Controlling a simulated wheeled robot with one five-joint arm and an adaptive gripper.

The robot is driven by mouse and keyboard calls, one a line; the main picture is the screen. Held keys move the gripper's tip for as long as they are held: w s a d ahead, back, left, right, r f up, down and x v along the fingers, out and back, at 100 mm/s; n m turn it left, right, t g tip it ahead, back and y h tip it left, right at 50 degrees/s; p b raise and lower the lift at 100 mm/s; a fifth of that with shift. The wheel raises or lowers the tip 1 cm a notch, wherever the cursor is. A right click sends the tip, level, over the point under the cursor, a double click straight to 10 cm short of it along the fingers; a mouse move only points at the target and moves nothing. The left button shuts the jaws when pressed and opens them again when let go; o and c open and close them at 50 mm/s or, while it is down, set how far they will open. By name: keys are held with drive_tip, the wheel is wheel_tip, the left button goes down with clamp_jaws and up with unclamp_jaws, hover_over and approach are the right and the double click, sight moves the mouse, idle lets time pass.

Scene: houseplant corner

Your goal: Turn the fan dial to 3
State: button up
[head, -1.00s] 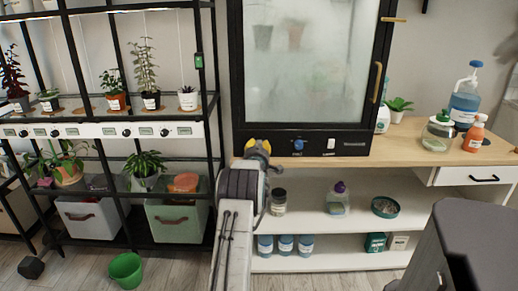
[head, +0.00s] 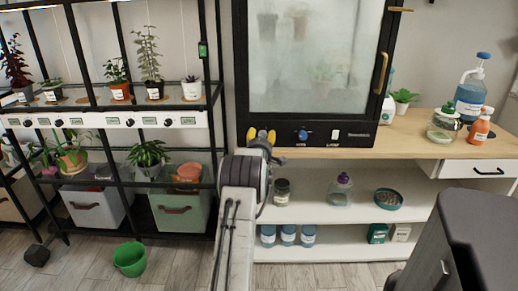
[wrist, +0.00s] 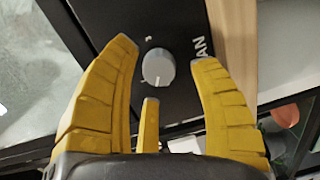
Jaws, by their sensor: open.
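The fan dial (wrist: 158,68) is a round light-grey knob on a black panel in the wrist view, with a small pale mark near its lower edge. Part of a white label reading "AN" stands to its right. My gripper (wrist: 162,54) is open and empty, its yellow fingers on either side of the dial; I cannot tell whether they touch it. In the head view my gripper (head: 261,136) is at the left end of the black strip under the glass cabinet (head: 315,60), and the dial is hidden behind it.
A blue knob (head: 302,134) and a white switch (head: 335,134) sit on the same strip, right of my gripper. The wooden counter (head: 415,140) holds bottles at the right. A black plant rack (head: 215,150) stands close on the left.

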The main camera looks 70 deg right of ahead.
drive_tip(key=v, duration=1.1)
drive_tip(key=shift+w, duration=0.1)
